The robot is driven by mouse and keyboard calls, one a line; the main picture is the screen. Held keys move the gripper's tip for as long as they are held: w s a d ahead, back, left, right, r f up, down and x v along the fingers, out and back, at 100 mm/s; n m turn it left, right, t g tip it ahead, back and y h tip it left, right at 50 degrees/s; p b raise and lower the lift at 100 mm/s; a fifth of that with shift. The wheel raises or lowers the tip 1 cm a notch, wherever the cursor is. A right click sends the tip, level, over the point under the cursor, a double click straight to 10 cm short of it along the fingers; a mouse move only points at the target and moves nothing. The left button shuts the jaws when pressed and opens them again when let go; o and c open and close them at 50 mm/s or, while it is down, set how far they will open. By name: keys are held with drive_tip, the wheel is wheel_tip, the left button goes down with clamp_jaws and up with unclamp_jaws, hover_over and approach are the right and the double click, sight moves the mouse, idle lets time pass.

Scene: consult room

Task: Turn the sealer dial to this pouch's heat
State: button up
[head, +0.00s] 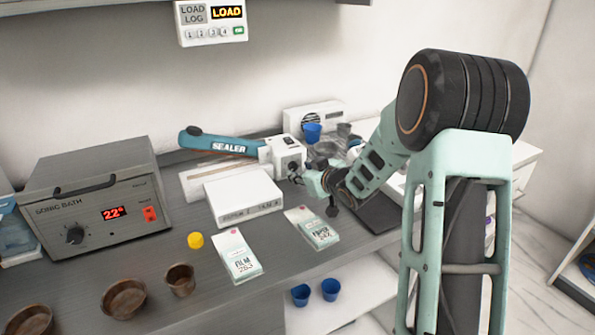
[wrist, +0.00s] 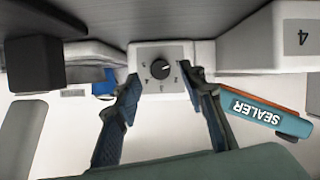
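The sealer (head: 230,145) has a teal arm and a white end block on the counter. Its black dial (wrist: 160,69) sits on a pale face with small marks around it, too small to read surely. A light pointer line on the knob points right and slightly up in the wrist view, which shows the SEALER lettering upside down. My gripper (wrist: 159,73) is open, its fingers either side of the dial face, with nothing between them touching the knob that I can see. A film pouch (head: 241,257) and a paper pouch (head: 314,230) lie on the counter.
A white labelled box (head: 243,199) lies before the sealer. The sonic bath (head: 90,200) reads 22° at left. Brown bowls (head: 124,298), a yellow cap (head: 195,240) and a blue cup (head: 312,132) stand around. A wall panel (head: 211,22) shows LOAD.

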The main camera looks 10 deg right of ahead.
sight(293, 166)
drive_tip(key=shift+x, duration=1.45)
clamp_jaws()
